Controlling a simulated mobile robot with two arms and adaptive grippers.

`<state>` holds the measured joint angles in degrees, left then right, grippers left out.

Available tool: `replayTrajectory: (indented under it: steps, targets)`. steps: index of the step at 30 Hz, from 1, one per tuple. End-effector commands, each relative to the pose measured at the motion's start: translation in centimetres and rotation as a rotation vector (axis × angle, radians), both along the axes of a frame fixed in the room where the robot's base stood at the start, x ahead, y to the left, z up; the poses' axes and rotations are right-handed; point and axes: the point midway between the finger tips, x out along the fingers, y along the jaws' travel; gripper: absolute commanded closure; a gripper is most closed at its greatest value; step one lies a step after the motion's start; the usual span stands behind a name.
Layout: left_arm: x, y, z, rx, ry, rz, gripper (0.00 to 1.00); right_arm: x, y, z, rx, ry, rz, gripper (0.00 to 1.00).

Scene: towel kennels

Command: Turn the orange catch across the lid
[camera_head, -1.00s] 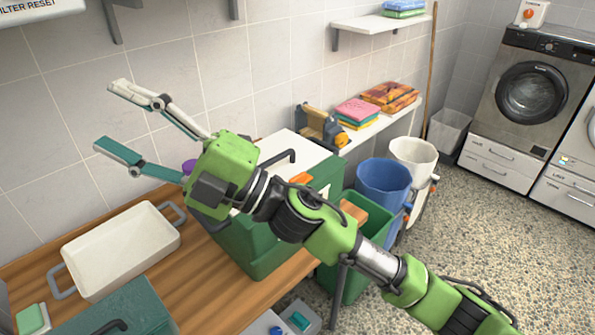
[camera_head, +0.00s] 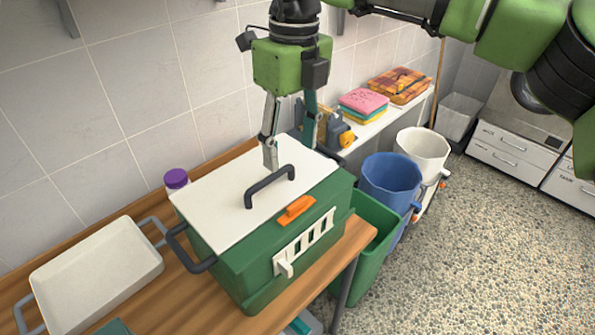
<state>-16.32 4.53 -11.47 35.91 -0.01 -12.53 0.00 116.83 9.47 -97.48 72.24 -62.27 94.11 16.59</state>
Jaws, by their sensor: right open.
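The green box (camera_head: 235,268) stands on the wooden bench with a white lid (camera_head: 215,200) on top. The lid has a dark arched handle (camera_head: 270,184). The orange catch (camera_head: 296,210) sits at the lid's front edge, lying roughly along that edge. My right gripper (camera_head: 290,157) points down over the back part of the lid, behind the handle and apart from the catch. Its two fingers are spread with nothing between them. Whether the fingertips touch the lid I cannot tell. My left gripper is out of view.
A white tray (camera_head: 95,275) and a purple-capped container (camera_head: 176,178) are left of the box. A white slotted vent (camera_head: 305,243) is on its front. Green (camera_head: 372,240), blue (camera_head: 390,180) and white bins (camera_head: 422,150) stand to the right. Folded cloths (camera_head: 362,103) lie on the shelf behind.

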Motion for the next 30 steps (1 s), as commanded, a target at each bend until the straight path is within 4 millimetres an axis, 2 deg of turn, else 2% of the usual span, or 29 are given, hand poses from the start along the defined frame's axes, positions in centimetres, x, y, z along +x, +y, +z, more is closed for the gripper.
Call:
replayTrajectory:
  steps: [3, 5, 8, 12, 16, 20, 25, 27, 30]
  targets:
    - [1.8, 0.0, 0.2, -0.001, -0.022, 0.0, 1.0, 0.4, -1.1, 0.5, -0.038, -0.017, -0.017, 0.47]
    - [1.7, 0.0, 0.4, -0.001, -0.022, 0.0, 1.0, 0.4, -1.2, 0.2, -0.041, -0.017, -0.017, 0.47]
    - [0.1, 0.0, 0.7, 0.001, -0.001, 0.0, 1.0, 0.3, -1.2, -1.1, -0.04, -0.014, -0.014, 0.47]
    - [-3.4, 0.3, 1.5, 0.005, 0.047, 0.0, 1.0, 0.3, -1.2, -3.9, -0.041, -0.012, -0.015, 0.47]
    - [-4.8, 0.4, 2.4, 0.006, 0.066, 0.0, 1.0, 0.2, -1.2, -6.7, -0.038, -0.011, -0.014, 0.47]
    - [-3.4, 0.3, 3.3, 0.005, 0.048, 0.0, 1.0, 0.2, -1.1, -9.3, -0.038, -0.012, -0.014, 0.47]
    - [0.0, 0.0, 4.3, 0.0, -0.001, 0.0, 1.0, 0.2, -1.1, -11.7, -0.036, -0.013, -0.015, 0.47]
    - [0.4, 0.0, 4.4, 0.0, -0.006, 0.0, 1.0, 0.2, -1.1, -12.4, -0.036, -0.015, -0.016, 0.47]
    - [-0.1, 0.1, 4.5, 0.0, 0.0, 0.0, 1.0, 0.2, -1.1, -12.9, -0.036, -0.016, -0.016, 0.47]
